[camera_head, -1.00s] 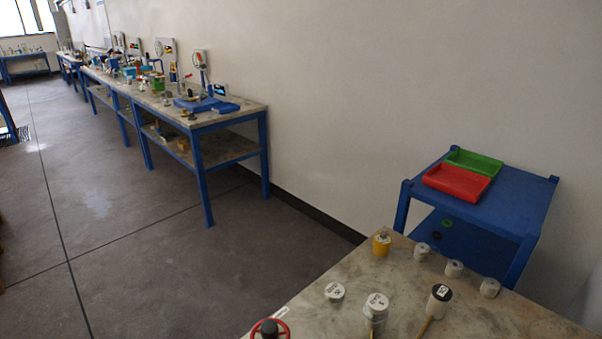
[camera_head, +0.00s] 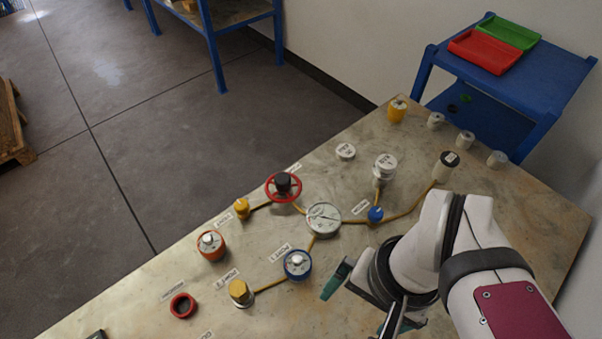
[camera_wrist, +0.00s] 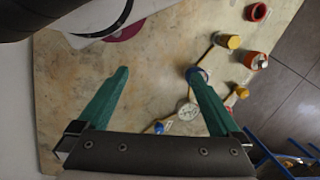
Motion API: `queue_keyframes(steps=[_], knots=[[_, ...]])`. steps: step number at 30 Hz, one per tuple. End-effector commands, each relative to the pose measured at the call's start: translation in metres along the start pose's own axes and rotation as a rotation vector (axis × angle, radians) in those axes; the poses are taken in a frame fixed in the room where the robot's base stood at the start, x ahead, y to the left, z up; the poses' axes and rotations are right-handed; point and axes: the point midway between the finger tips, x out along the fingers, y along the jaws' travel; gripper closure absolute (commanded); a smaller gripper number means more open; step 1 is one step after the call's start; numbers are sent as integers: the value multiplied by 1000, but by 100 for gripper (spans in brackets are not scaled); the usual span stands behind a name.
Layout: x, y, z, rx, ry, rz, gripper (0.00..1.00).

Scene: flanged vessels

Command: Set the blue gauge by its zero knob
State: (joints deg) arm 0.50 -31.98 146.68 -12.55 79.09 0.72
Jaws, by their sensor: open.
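The blue gauge (camera_head: 298,266) is a round dial with a blue rim and a white face, with a pale knob (camera_head: 297,257) on it. In the wrist view the blue gauge (camera_wrist: 203,75) is partly hidden behind my right-hand finger, and its knob is not clear. My gripper (camera_head: 362,302) has green fingers and is to the right of the gauge in the head view, apart from it. In the wrist view my gripper (camera_wrist: 157,72) is open, with only bare tabletop between the fingertips.
Around the gauge are a white dial (camera_head: 323,219), a small blue knob (camera_head: 375,215), a red handwheel (camera_head: 283,187), an orange-rimmed gauge (camera_head: 210,244) and a yellow knob (camera_head: 239,290). Yellow pipes link several. White and black-topped cylinders stand further back. A blue cart (camera_head: 545,75) is beyond.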

Motion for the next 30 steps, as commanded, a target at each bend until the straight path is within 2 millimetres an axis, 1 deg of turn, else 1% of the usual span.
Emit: queue_keyframes(steps=[5,6,8,9,11,12,13,14,15,18,21,24,28,30], knots=[[0,0,0,0,0,0,0],[0,0,0,0,0,0,4],[-3,-3,-3,-10,-7,5,14],[-8,-9,-9,-31,-24,15,22],[-19,-26,-27,-88,-65,45,32],[-26,-42,-42,-137,-101,71,40],[-30,-56,-54,-176,-129,91,44],[-31,-71,-66,-215,-157,113,44],[-29,-90,-81,-263,-192,139,44],[-16,-133,-108,-363,-264,195,44],[0,-160,-122,-422,-309,230,44],[8,-171,-127,-446,-325,244,44],[11,-171,-127,-448,-327,245,44],[18,-168,-124,-449,-329,245,44]])
